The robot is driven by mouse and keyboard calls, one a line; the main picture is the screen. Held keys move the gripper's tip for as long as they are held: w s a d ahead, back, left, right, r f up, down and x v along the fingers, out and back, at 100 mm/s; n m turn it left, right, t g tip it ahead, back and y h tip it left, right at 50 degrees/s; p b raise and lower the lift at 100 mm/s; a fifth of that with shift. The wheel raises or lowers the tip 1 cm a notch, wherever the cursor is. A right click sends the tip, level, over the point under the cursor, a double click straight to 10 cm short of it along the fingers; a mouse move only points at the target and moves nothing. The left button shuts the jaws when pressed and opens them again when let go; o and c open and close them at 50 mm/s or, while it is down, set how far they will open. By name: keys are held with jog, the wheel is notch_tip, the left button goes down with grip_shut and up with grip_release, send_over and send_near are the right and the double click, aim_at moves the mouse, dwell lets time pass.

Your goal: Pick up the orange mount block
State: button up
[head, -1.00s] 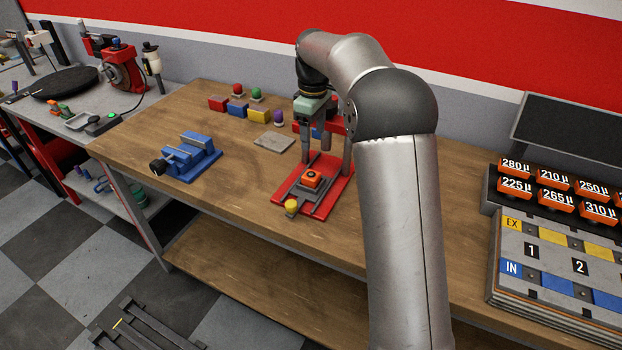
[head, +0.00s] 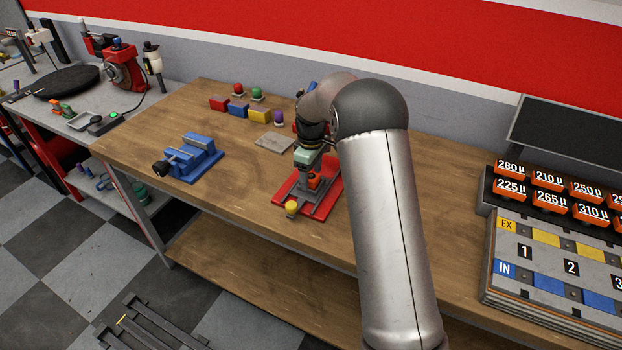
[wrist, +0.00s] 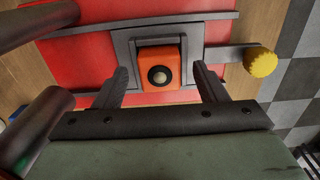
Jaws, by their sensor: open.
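The orange mount block (wrist: 160,62) sits in a grey square holder (wrist: 126,44) on a red base plate (wrist: 85,60). It has a round pale-centred button or hole on its face. In the head view the block (head: 314,181) shows only partly below my gripper (head: 306,182). In the wrist view my gripper (wrist: 162,88) is open, with one finger on each side of the block and gaps between. I cannot tell exactly how far the fingertips are above the holder.
A yellow knob (wrist: 261,62) sticks out from the holder, and metal posts (wrist: 40,22) stand close to my gripper. A blue vise (head: 190,158) is on the bench to the left. A grey flat plate (head: 274,143) lies behind. Bench room at front left is clear.

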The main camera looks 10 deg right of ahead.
jog(key=c, duration=1.3)
